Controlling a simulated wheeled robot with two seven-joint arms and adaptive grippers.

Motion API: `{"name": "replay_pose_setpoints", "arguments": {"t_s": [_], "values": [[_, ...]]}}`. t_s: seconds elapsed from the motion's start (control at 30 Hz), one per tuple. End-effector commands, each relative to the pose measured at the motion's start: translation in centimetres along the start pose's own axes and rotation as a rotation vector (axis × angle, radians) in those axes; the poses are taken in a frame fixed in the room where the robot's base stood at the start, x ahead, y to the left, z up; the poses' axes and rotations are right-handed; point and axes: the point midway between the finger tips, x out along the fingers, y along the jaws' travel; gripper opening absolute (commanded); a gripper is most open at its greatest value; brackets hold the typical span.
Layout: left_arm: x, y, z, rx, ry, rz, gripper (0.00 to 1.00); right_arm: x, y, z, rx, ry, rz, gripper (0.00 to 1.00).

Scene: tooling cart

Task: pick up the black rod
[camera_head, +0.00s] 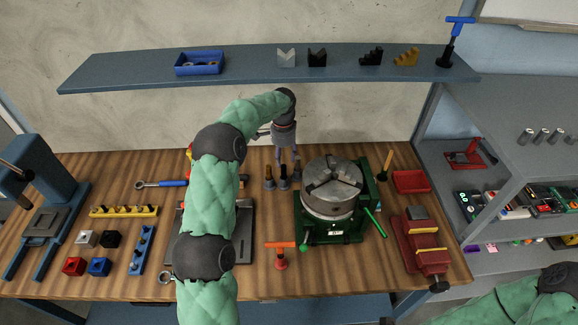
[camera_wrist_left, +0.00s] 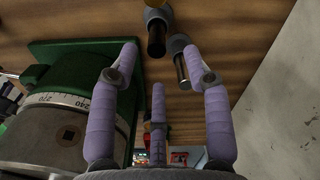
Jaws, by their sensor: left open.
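Several dark upright cylindrical tools (camera_head: 268,183) stand on the wooden bench left of the chuck, below my left gripper (camera_head: 287,160). Which one is the black rod I cannot tell for sure. In the left wrist view a black rod-like piece with a grey collar (camera_wrist_left: 156,38) lies beyond the fingertips, with a similar dark piece (camera_wrist_left: 182,68) beside it near the right finger. My left gripper (camera_wrist_left: 160,60) has its purple fingers spread and holds nothing. Of my right arm only green links show at the lower right of the head view; its gripper is out of view.
A chuck on a green base (camera_head: 312,231) stands close to the right of the tools. A shelf (camera_head: 240,72) runs along the wall above. A red vise (camera_head: 432,258) is at the bench's right.

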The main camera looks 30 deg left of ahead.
Motion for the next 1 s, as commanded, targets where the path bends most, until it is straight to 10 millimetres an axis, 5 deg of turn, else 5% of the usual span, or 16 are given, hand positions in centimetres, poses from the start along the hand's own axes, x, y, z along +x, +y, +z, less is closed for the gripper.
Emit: {"name": "replay_pose_setpoints", "arguments": {"t_s": [0.67, 0.93, 1.0], "values": [[7.1, 0.1, 0.1, -0.001, -0.002, 0.002, 0.49, 1.0, 0.4, 0.0, 0.0, 0.0, 0.0, 0.4], [7.4, 0.1, 0.1, 0.0, -0.001, 0.001, 0.49, 1.0, 0.3, 0.0, 0.0, 0.0, 0.0, 0.4], [7.4, 0.1, 0.1, 0.0, -0.001, 0.001, 0.29, 1.0, 0.3, 0.0, 0.0, 0.0, 0.0, 0.4]]}}
